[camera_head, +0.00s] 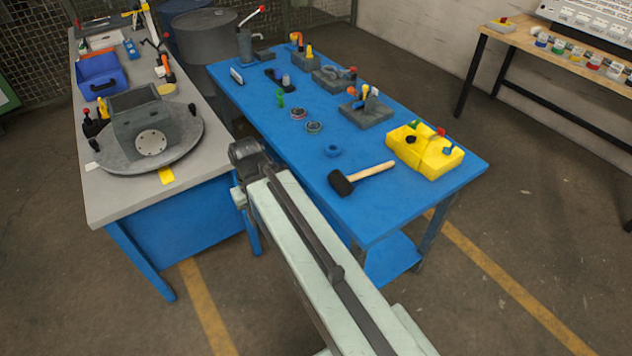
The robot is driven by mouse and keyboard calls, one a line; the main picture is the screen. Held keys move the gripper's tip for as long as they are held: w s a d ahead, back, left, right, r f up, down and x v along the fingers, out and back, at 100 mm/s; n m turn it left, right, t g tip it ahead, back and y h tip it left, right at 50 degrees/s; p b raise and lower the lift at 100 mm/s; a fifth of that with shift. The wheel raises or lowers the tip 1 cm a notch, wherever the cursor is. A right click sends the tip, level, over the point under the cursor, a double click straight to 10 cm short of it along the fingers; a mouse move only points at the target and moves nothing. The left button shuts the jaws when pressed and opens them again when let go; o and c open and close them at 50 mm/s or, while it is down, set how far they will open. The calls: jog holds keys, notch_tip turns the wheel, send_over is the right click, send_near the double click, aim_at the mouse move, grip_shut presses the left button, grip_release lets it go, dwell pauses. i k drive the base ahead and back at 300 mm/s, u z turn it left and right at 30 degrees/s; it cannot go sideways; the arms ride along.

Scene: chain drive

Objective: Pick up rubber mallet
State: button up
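The rubber mallet (343,184) lies on the blue table (385,213) near its front edge.
Grey fixtures (367,112) and small parts stand farther back. A grey bench (110,200) with a round plate is at left. A wooden table (545,43) is at back right.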

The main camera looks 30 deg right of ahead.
aim_at(342, 184)
jog(key=u, duration=1.75)
jog(key=i, duration=2)
jog(key=z, duration=3.3)
jog(key=i, duration=1.1)
